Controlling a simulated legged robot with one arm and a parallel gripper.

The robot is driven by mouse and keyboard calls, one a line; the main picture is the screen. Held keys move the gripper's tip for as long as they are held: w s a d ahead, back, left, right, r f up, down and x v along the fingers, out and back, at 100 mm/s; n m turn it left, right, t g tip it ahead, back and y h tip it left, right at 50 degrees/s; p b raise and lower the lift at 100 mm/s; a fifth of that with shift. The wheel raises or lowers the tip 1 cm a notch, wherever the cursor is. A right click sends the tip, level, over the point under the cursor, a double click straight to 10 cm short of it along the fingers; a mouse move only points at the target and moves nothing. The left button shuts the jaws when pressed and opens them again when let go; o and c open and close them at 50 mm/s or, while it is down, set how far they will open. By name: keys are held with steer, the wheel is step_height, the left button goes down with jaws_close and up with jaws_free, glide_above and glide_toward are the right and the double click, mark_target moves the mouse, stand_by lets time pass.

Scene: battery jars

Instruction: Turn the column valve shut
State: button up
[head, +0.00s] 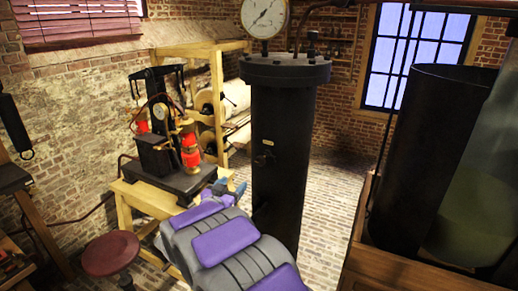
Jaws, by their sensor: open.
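A tall black column (283,115) stands upright in the middle, with a bolted flange on top. A small dark valve-like fitting (263,159) sticks out of its front left side, below a small brass plate. Another dark fitting (313,46) stands on the flange. I cannot tell how far any valve is turned. My grey and purple arm reaches from the bottom middle toward the column's left side. My gripper (237,187) is at its far end, small and bluish, left of the column and lower than the front fitting. It looks open and empty. Contact with the column does not show.
A round gauge (265,16) sits above the column. Left stands a wooden table (140,197) with a black and red apparatus (176,149), and a red stool (111,253). A large dark jar (424,160) stands at right. Brick floor (333,190) is clear right of the column.

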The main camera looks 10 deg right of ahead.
mark_target(259, 162)
steer(key=w+d, duration=0.3)
steer(key=w, duration=0.1)
steer(key=w+d+h+p, duration=0.1)
steer(key=w+d, duration=0.3)
steer(key=w, duration=0.1)
steer(key=w+d+h+p, duration=0.1)
steer(key=w+d, duration=0.3)
steer(key=shift+w+d+r+m, duration=0.15)
steer(key=shift+r+m, duration=0.1)
steer(key=shift+m, duration=0.15)
steer(key=c, duration=1)
